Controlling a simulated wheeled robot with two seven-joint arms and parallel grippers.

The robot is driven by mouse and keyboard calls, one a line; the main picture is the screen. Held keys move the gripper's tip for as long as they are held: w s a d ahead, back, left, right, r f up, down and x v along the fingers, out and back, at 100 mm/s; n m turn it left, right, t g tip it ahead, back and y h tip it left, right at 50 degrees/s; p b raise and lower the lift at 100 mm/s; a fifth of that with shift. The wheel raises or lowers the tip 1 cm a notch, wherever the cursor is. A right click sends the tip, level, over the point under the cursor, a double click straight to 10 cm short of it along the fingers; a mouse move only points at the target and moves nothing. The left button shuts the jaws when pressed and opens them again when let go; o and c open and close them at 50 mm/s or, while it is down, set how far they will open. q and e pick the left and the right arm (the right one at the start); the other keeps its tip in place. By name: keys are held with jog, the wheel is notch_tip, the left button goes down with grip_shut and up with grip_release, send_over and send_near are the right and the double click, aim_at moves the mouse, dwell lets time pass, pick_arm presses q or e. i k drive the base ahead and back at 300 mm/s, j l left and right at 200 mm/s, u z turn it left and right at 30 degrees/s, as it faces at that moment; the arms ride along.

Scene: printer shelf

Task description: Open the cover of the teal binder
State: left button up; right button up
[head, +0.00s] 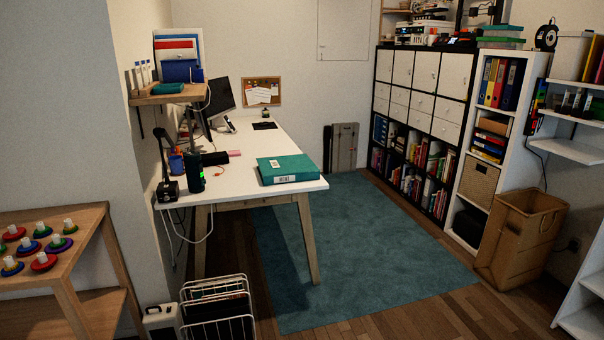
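The teal binder (287,168) lies flat on the near right end of the white desk (240,194), with its cover shut. Its white spine label faces the near side. Its near edge is close to the desk's front edge. Neither of my grippers shows in the head view.
A dark cylinder (195,174), a lamp base (167,190) and a monitor (222,97) stand left of the binder on the desk. A wire rack (219,311) stands on the floor in front. The teal rug (370,240) right of the desk is clear. A cardboard bin (519,240) stands at right.

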aim_at(287, 164)
jog(key=i+l+z, duration=0.3)
jog(key=i, duration=0.6)
jog(key=i+z, duration=0.3)
jog(key=i, duration=0.6)
